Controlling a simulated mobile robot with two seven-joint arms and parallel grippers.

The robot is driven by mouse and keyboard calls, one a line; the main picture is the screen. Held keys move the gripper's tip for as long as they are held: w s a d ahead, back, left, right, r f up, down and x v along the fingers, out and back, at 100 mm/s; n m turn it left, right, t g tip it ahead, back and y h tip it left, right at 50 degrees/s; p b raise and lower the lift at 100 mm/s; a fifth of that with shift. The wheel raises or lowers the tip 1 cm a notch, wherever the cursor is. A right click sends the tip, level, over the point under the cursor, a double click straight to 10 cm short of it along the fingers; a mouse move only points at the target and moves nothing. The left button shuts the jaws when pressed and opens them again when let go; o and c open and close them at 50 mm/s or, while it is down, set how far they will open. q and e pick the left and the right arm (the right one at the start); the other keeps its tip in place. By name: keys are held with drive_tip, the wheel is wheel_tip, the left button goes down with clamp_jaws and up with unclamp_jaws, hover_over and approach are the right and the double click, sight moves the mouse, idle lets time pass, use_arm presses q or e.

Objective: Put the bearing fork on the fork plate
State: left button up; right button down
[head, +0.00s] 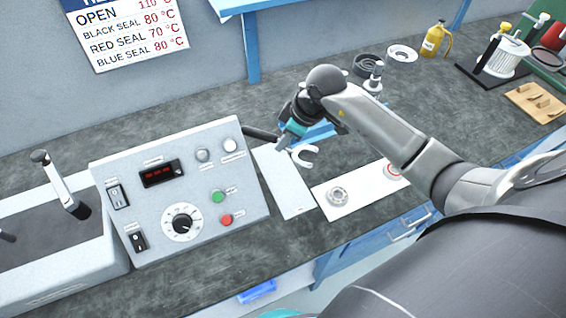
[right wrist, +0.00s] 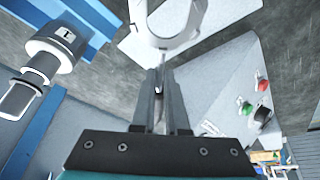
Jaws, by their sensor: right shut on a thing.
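The bearing fork (head: 305,154) has a pale, open C-shaped head, with what looks like its dark handle (head: 262,134) on the other side of my gripper. My right gripper (head: 291,141) is shut on it and holds it over the bench, beside the control box. In the right wrist view, the fork head (right wrist: 165,38) shows just beyond the fingertips (right wrist: 162,75). The fork plate, seemingly the plain white plate (head: 288,190), lies on the bench below and left of the fork head. The fork looks above the plate's far end; the exact gap is unclear. My left gripper is out of view.
A control box (head: 150,215) stands left of the plate. A second white plate (head: 360,190) on the right bears bearing rings (head: 338,195). A blue stand (head: 322,131) is behind my gripper. A yellow can (head: 433,42) and dark ring (head: 367,66) stand farther back.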

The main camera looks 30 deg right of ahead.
sight(278, 167)
wheel_tip(278, 167, down, 8)
drive_tip(key=shift+f+b, duration=0.25)
drive_tip(key=shift+b, duration=0.7)
drive_tip(key=shift+r, duration=0.1)
drive_tip(key=c, duration=0.9)
unclamp_jaws()
drive_tip(key=p+v, duration=0.3)
drive_tip(key=v, duration=0.9)
drive_tip(key=shift+w+a, duration=0.1)
